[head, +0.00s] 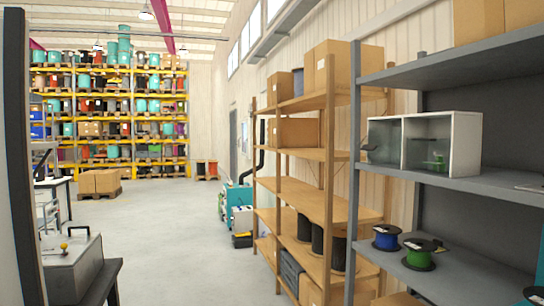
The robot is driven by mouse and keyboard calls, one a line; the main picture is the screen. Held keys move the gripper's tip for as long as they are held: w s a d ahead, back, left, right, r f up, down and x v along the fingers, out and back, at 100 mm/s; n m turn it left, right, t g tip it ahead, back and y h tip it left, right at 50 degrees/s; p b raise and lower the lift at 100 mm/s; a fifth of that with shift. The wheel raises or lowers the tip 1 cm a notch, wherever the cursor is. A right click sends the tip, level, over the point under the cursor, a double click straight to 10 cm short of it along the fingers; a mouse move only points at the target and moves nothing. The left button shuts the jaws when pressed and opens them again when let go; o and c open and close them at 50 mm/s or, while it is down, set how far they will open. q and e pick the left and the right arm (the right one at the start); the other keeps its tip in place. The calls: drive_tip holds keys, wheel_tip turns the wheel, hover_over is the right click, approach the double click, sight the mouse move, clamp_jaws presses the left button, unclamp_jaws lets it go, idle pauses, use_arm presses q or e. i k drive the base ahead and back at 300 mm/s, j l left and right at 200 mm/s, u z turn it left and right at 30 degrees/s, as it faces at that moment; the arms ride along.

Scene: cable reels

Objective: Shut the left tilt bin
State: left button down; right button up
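A white-framed bin unit (465,145) stands on the middle board of the grey shelf at the right. It has two clear-fronted compartments side by side. The left tilt bin (386,138) is see-through and grey inside, with a small grey-green part at its lower left edge. I cannot tell from here how far its front is tilted. The right bin (428,140) shows a green object low inside. Neither of my grippers is in view.
The grey shelf (450,184) holds a blue reel (387,237) and a green reel (419,255) on a lower board. A wooden rack (300,190) with boxes and black reels stands beyond it. The floor (170,235) between is clear.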

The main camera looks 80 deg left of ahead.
sight(368, 148)
drive_tip(key=u, duration=1.75)
